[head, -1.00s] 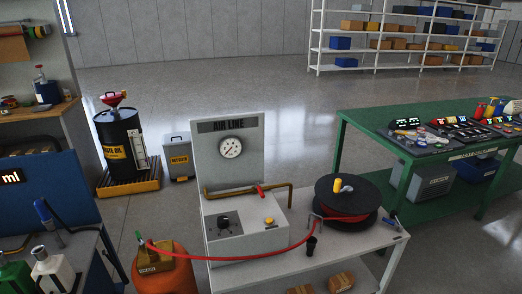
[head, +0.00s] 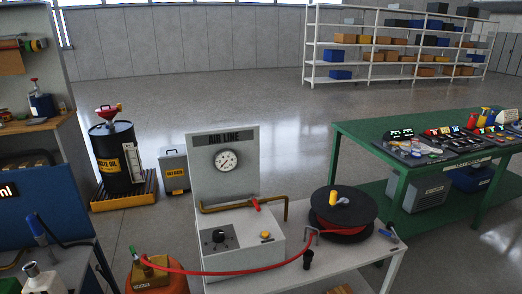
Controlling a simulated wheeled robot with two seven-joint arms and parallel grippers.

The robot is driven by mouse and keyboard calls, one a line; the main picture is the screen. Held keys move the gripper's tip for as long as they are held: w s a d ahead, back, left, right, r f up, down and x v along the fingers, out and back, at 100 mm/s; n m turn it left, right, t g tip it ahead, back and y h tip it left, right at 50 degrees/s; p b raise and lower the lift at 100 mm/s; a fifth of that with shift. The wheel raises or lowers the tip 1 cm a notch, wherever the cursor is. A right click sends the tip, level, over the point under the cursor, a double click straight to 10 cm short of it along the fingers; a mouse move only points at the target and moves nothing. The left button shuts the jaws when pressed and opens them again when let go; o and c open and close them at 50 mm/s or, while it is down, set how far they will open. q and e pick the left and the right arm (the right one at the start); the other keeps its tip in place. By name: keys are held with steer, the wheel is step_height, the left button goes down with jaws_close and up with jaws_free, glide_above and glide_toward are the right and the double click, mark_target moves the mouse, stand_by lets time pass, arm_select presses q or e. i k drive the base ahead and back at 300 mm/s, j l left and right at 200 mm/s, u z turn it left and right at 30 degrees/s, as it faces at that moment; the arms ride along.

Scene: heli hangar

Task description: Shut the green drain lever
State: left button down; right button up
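A small green piece (head: 133,250) stands up from the brass-coloured block (head: 150,270) on top of the orange tank (head: 178,284) at the bottom left. It may be the green drain lever, but it is too small to tell its shape or whether it is open or shut. A red hose (head: 210,273) runs from this block to the hose reel (head: 343,208). No other green lever is clear. Neither of my grippers is in view. The lower part of the tank is cut off by the picture's bottom edge.
The air line panel (head: 205,172) with gauge, brass pipe and red lever (head: 256,204) stands on a white bench (head: 365,262). A waste oil drum (head: 117,157) stands behind at left. A green table (head: 365,132) is at right. Open floor (head: 265,115) lies beyond.

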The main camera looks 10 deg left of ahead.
mark_target(136, 260)
steer(key=u, duration=1.2)
